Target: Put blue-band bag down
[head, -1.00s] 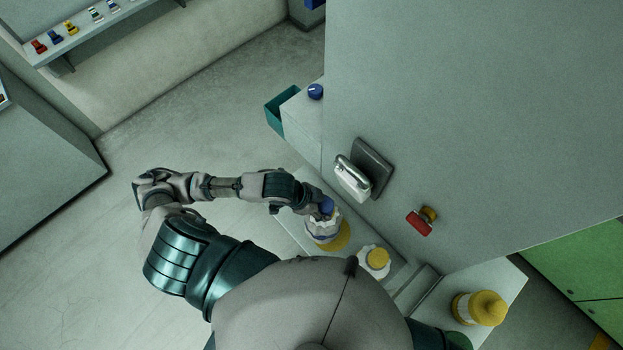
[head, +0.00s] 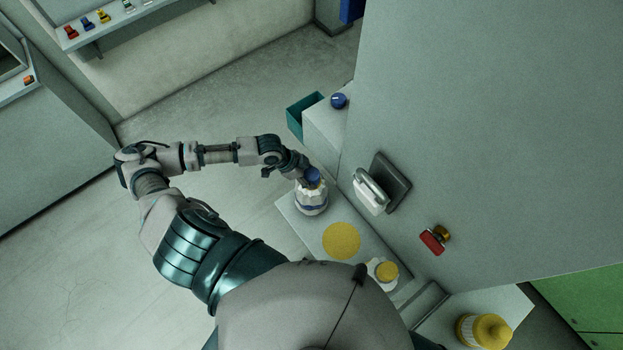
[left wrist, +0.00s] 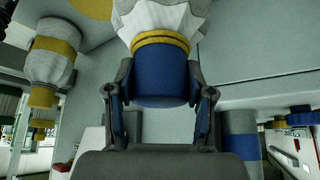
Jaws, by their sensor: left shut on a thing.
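The blue-band bag (head: 311,201) is white with a blue stripe and a blue top. My left gripper (head: 309,176) is shut on its blue top, and the bag hangs upright below the fingers. In the left wrist view the blue top (left wrist: 160,82) sits between both fingers, with a yellow ring and the white bag beyond. The bag is over the far left end of the low pale counter (head: 299,228); I cannot tell whether it touches. A yellow disc (head: 341,241) lies bare on that counter, to the bag's lower right. My right gripper is not in view.
A white bag with a yellow top (head: 386,272) stands nearer me, and a yellow container (head: 484,331) is at lower right. A tall grey panel with a handle (head: 372,191) and red knob (head: 433,240) borders the counter. A teal bin (head: 303,113) is behind.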

